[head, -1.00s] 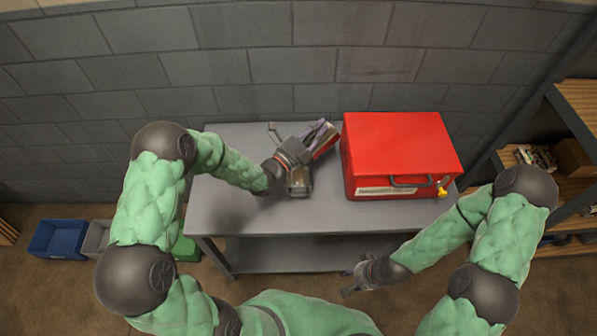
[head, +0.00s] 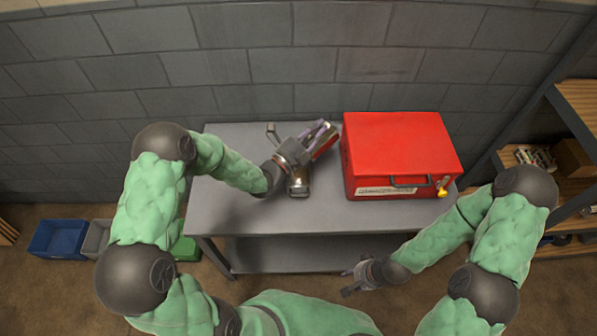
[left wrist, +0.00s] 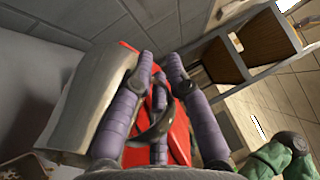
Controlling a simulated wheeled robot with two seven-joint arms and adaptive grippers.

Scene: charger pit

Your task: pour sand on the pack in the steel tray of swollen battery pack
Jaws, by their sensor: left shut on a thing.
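My left gripper (head: 322,137) is over the table, left of the red box. In the left wrist view its purple fingers (left wrist: 160,85) close around a dark curved handle (left wrist: 155,128). A grey metal vessel (left wrist: 90,100) shows left of the fingers, seemingly joined to that handle. Its contents are hidden and I see no falling sand. A small brownish metal piece (head: 298,183) shows below the left wrist; I cannot tell what it is. The steel tray and the pack cannot be made out. My right gripper (head: 347,282) is open and empty before the table's front edge.
The red box (head: 400,145) with a dark handle and yellow latch fills the right of the grey table (head: 235,205). A dark bracket (head: 273,132) shows behind my left wrist. The table's left front is clear. Shelves (head: 575,190) stand at right; a blue bin (head: 57,238) is on the floor.

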